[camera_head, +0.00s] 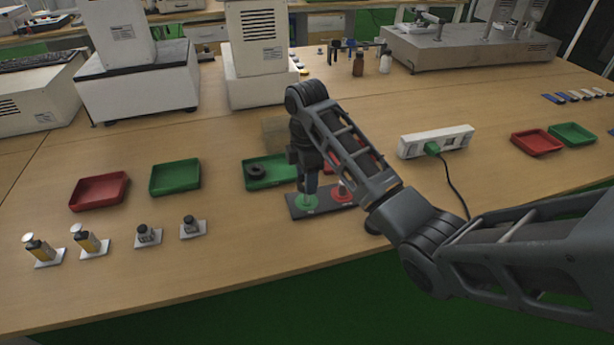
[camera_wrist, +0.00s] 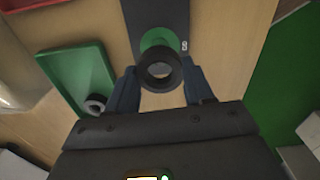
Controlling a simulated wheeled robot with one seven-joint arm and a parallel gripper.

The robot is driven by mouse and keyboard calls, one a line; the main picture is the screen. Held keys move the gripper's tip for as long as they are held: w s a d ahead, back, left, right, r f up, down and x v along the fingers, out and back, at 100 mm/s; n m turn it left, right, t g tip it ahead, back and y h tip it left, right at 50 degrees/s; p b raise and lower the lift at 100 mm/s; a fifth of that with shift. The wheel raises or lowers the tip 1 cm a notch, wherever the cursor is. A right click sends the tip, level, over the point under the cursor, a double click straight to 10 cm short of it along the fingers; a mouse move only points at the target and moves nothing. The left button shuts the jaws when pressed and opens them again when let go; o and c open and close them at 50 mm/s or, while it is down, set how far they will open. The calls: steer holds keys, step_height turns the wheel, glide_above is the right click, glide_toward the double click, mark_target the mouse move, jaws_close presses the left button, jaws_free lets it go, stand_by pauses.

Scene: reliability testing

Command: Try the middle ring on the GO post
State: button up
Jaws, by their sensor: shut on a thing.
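My gripper (camera_head: 309,188) is shut on a dark ring (camera_wrist: 160,70), which sits between its fingertips in the wrist view. The ring is over or close to the green disc (camera_wrist: 158,40) of the GO post. A pale spot shows through the ring's hole; I cannot tell whether the ring is around the post or above it. The dark gauge base (camera_head: 328,205) carries the green disc at left and a red post (camera_head: 342,190) at right. Another dark ring (camera_head: 257,170) lies in the green tray (camera_head: 285,180), also seen in the wrist view (camera_wrist: 95,104). The held ring is hidden in the head view.
A red tray (camera_head: 365,158) lies partly behind my arm. More red (camera_head: 98,191) and green (camera_head: 175,177) trays stand at left, with several small parts in front. A white power strip (camera_head: 437,141) with a cable is at right. The front table edge is close.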

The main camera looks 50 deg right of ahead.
steer(key=shift+f+b, duration=0.9)
steer(key=shift+f, duration=1.5)
steer(key=shift+r, duration=0.1)
stand_by(0.7)
steer(key=shift+r+p, duration=3.3)
steer(key=shift+p, duration=0.35)
